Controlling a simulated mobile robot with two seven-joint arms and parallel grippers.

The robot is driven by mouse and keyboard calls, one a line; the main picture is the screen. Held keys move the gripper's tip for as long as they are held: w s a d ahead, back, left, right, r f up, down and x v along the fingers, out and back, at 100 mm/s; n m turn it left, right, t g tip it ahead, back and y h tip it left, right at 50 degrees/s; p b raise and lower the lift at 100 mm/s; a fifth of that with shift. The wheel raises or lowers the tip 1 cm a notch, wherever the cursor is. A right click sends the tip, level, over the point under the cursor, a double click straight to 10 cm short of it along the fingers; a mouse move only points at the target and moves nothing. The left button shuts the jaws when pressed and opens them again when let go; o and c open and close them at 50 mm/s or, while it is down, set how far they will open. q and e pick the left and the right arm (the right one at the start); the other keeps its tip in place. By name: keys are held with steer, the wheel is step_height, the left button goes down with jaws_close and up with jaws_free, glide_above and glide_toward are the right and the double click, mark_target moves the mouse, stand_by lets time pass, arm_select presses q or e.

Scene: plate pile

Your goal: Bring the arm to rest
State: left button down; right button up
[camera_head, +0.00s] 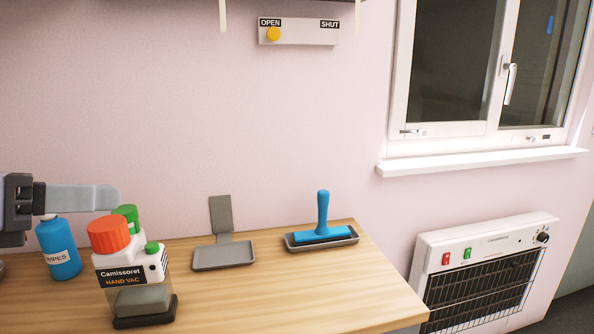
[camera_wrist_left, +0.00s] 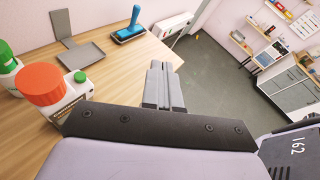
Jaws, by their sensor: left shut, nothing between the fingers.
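My left gripper (camera_head: 95,197) comes in from the left edge in the head view, above the wooden counter. Its fingers are shut together with nothing between them. In the left wrist view the shut fingers of the left gripper (camera_wrist_left: 163,90) point away over the counter's edge. My right gripper is not in either view.
A heater (camera_head: 485,275) hangs right of the counter. Open floor (camera_wrist_left: 222,72) lies beyond.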

arm_select(q)
steer(key=a+f+n+t+y, duration=0.4)
steer(key=a+f+n+y, duration=0.45)
steer(key=n, duration=0.75)
steer(key=a+f+n+t+y, duration=0.3)
steer(key=a+f+n+y, duration=0.25)
steer(key=f+n, duration=0.75)
steer(key=s+d+f+n+g, duration=0.2)
steer(key=s+f+n+g, duration=0.25)
steer(key=f, duration=0.25)
steer(key=s+d+f+n+g, duration=0.25)
steer(key=s+f+n, duration=0.2)
steer(key=f, duration=0.25)
steer(key=s+d+f+n+g+h, duration=0.35)
steer(key=s+d+f+g, duration=0.25)
steer(key=s+d, duration=0.4)
steer(key=w+d+f+m+t+h+p, duration=0.1)
steer(key=w+d+f+t+h, duration=0.1)
steer(key=w+f+t, duration=0.4)
steer(key=shift+w+f, duration=0.25)
steer(key=shift+f, duration=0.7)
steer(key=shift+d+t, duration=0.1)
steer(key=shift+t, duration=0.2)
